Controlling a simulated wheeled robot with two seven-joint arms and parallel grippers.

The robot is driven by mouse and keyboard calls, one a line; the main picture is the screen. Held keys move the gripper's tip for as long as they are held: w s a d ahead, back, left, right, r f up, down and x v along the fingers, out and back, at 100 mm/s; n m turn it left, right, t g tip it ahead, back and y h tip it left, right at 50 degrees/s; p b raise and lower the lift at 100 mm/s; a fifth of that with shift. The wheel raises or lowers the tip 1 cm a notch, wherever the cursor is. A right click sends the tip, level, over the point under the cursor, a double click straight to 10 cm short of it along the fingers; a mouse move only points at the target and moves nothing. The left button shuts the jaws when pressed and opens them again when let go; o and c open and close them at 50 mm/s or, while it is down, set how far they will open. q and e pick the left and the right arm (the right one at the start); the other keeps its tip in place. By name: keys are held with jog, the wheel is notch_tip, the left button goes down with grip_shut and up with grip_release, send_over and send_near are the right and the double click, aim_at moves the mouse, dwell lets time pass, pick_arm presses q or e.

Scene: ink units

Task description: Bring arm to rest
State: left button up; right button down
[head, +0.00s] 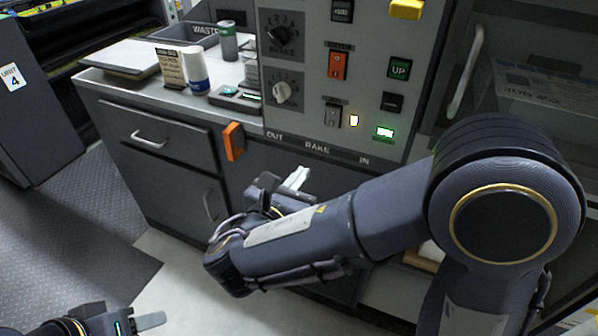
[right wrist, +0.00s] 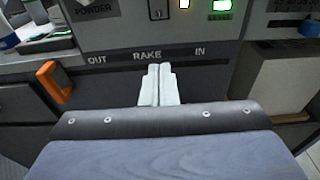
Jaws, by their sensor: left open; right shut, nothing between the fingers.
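My right arm reaches in from the right in the head view, bent at a large round joint. Its gripper (head: 297,180) is in front of the machine's lower panel, below the OUT, RAKE and IN labels. In the right wrist view the gripper's pale fingers (right wrist: 158,84) are together with nothing between them. They point at the panel near the word RAKE; I cannot tell whether they touch it. My left gripper (head: 140,324) shows at the lower left edge of the head view, low over the floor, largely cut off. It is open and holds nothing I can see.
The machine panel (head: 300,120) has knobs, switches and a lit green button. An orange handle (head: 233,141) stands out left of my right gripper. A grey cabinet (head: 160,150) carries bottles, a grey bin and a small device.

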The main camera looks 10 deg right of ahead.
jog(key=s+d+f+m+g+y+p, duration=0.1)
jog(key=s+d+m+g+y+p, duration=0.15)
jog(key=s+d+m+g, duration=0.5)
jog(key=s+d+f+m+g+y+p, duration=0.15)
jog(key=s+d+m+g+p, duration=0.3)
jog(key=d+m, duration=0.45)
jog(key=s+a+r+m+t+y+p, duration=0.3)
jog(key=s+r+m+y, duration=0.3)
jog(key=m, duration=0.8)
jog(key=shift+s+a+r+t+y+p, duration=0.25)
jog(key=shift+s+a+t+y+p, duration=0.2)
jog(key=shift+s+y+p, duration=0.75)
jog(key=shift+w+y+b, duration=0.3)
jog(key=shift+w+b, duration=0.05)
jog(key=shift+w, duration=0.05)
